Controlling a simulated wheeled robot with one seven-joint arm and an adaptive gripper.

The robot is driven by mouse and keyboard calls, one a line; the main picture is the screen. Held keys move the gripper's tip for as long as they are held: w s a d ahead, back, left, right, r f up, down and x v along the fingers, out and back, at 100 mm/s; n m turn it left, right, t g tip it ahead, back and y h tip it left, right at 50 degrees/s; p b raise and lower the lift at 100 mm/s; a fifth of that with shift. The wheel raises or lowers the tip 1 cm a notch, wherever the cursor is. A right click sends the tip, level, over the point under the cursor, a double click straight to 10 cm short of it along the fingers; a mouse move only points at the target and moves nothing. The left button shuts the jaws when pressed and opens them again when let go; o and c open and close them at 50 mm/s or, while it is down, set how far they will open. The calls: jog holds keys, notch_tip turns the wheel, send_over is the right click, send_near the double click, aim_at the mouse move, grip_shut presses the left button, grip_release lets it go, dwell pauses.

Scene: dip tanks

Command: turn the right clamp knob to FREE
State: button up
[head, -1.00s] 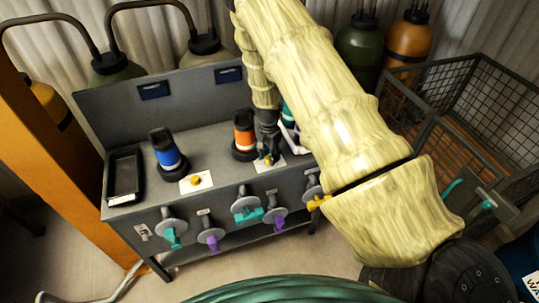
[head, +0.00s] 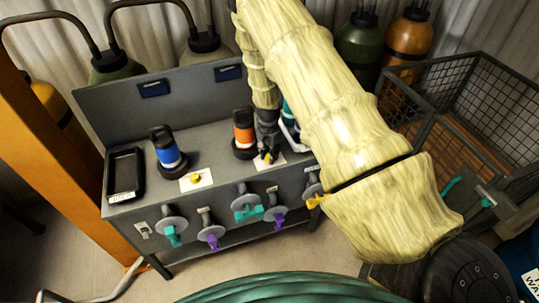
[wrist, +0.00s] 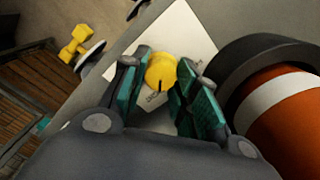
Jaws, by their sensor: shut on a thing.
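The right clamp knob (wrist: 161,71) is yellow and sits on a white label plate (wrist: 178,30) on the bench top. A dark mark shows on the knob's near side in the wrist view; lettering beside it is partly hidden and unreadable. My gripper (wrist: 160,88) points down with its teal-padded fingers on either side of the knob, shut on it. In the head view my gripper (head: 266,152) is over the right plate, in front of the orange canister (head: 244,133). The left clamp knob (head: 195,179) is on its own white plate near the blue canister (head: 167,152).
The orange canister's dark ring (wrist: 262,60) stands close beside my fingers. Several valve handles, such as a yellow one (head: 317,200), stick out from the bench front. A black tray (head: 126,174) lies at the left end. A wire cage (head: 440,125) stands right.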

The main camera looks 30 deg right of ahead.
jog(key=n+b, duration=0.3)
jog(key=n, duration=0.1)
jog(key=shift+f, duration=0.1)
jog(key=n+b, duration=0.1)
jog(key=n, duration=0.3)
jog(key=shift+w+a+n+b, duration=0.1)
jog(key=shift+n+b, duration=0.2)
jog(key=shift+b, duration=0.1)
jog(key=n+b, duration=0.1)
jog(key=n, duration=0.3)
jog(key=shift+a+n, duration=0.1)
jog(key=shift+n, duration=0.2)
jog(key=n+b, duration=0.1)
jog(key=n, duration=0.3)
jog(key=shift+t, duration=0.3)
jog(key=shift+n, duration=0.3)
jog(key=o, duration=0.7)
jog(key=shift+o, duration=0.2)
